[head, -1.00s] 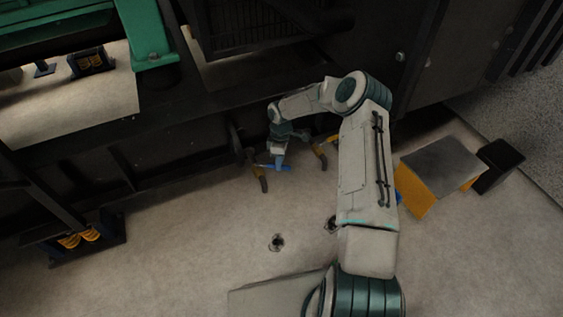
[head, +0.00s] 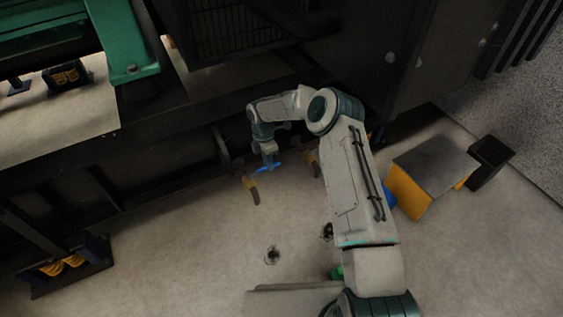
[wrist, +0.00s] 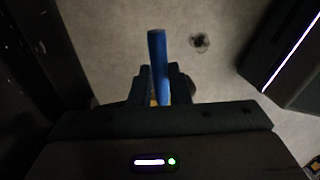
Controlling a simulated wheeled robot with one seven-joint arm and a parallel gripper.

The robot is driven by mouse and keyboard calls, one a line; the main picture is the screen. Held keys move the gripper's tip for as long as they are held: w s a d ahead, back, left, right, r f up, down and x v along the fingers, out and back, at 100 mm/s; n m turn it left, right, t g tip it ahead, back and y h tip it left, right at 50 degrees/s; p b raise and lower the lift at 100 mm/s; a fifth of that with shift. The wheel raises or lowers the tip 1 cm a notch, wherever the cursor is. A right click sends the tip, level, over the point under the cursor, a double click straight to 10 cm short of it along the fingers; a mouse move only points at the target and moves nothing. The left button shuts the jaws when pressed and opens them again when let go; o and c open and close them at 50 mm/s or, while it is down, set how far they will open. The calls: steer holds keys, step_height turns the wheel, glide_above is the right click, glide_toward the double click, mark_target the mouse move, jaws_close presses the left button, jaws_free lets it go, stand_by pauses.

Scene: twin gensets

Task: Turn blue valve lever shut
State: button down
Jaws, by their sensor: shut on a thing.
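The blue valve lever (head: 267,167) shows in the head view at the end of my arm, beside the dark genset base. In the wrist view the blue lever (wrist: 157,62) stands between the two fingers of my gripper (wrist: 154,85) and extends past their tips. My gripper is shut on it; in the head view my gripper (head: 268,160) comes down on the lever from above. A yellow pipe end (head: 252,188) lies just left of and below the lever. The valve body under the lever is mostly hidden by my gripper.
Another yellow pipe (head: 311,160) is right of the lever, partly behind my arm. A yellow step with a grey top (head: 437,163) and a black bin (head: 486,163) stand at the right. A floor drain (head: 272,255) lies in the open floor. The dark genset frame (head: 150,165) borders the left.

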steer(key=shift+w, duration=0.2)
steer(key=c, duration=1.4)
jaws_free()
steer(key=shift+o, duration=0.2)
steer(key=shift+s, duration=0.1)
step_height(320, 180, up, 14)
steer(key=w+a+p, duration=0.1)
steer(key=w+p, duration=0.1)
steer(key=p, duration=0.2)
steer(key=shift+w+a+f, duration=0.2)
